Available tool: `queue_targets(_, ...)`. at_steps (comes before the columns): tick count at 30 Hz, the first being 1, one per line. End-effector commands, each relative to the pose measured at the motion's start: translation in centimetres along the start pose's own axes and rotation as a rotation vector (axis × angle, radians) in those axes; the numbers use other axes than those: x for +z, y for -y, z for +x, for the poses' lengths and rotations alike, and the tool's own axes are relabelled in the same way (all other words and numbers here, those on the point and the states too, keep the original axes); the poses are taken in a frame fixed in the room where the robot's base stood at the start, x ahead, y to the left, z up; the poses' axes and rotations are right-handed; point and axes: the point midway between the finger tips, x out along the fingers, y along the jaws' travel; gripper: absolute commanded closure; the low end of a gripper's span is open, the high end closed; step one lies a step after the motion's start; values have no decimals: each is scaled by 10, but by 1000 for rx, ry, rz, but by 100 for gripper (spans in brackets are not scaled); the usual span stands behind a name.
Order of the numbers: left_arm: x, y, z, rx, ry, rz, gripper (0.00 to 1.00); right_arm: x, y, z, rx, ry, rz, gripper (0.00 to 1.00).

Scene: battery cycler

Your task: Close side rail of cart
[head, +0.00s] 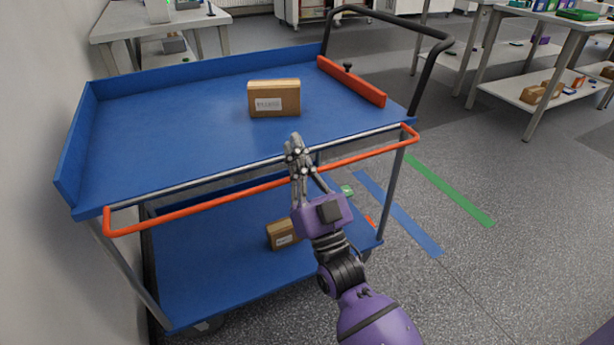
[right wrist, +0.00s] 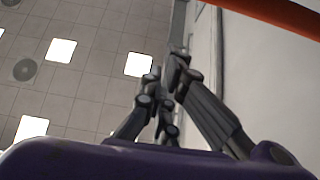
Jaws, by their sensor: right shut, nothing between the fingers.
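The blue cart (head: 160,130) stands in the middle left of the head view, with an upper and a lower deck. Its orange side rail (head: 230,190) hangs along the near side, lower than the deck edge, with its ends at the cart's near corners. My right gripper (head: 296,147) is shut and empty, fingers pointing up, at the near edge of the upper deck by the middle of the rail. Whether it touches the rail is unclear. In the right wrist view the shut fingers (right wrist: 172,75) point upward, with an orange bar (right wrist: 275,12) at top right. My left gripper is not seen.
A cardboard box (head: 274,98) lies on the upper deck and another (head: 283,234) on the lower deck. An orange bar with a black knob (head: 350,80) stands at the right end beside the black handle (head: 415,75).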

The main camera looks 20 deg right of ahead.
Motion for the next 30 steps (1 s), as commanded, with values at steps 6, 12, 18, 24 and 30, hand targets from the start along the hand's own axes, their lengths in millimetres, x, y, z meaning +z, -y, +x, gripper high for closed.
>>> queue_targets(6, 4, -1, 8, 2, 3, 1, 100, 24, 0, 17, 0, 5, -1, 100)
queue_targets(12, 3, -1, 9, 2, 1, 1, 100, 28, 0, 22, 0, 4, -1, 100)
queue_targets(18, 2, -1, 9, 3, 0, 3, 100, 28, 0, 22, 0, 5, -1, 100)
queue_targets(24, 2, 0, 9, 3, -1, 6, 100, 28, 0, 22, 0, 5, 0, 100)
queue_targets(30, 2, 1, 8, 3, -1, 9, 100, 28, 0, 22, 0, 5, 0, 100)
